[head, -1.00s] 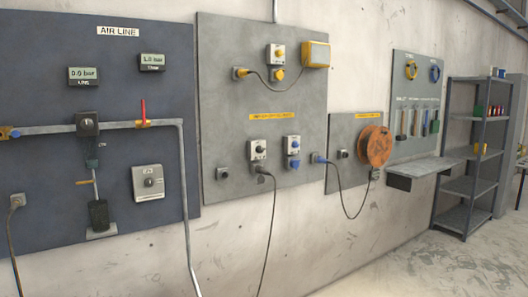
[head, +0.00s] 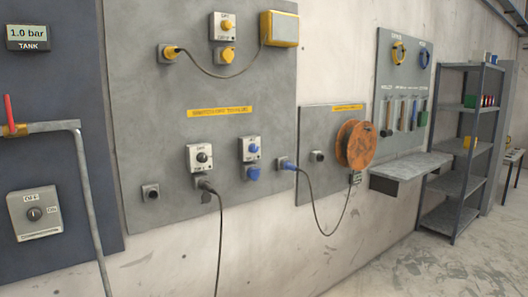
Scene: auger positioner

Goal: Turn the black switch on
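A light grey switch box with a round black knob (head: 202,157) is on the lower part of the large grey wall panel (head: 140,110). A black plug with a black cable (head: 206,186) sits in the socket just below it. The lettering on this box is too small to read, so I cannot tell its position. To its right is a similar box with a blue knob (head: 250,149), and higher up is one with a yellow knob (head: 226,25). Neither of my grippers is in view.
A larger grey OFF/ON switch box (head: 35,214) is on the dark blue panel at left, beside a grey pipe (head: 90,210). An orange cable reel (head: 355,143), a wall shelf (head: 410,166) and a shelving rack (head: 462,150) stand to the right. Floor at lower right is clear.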

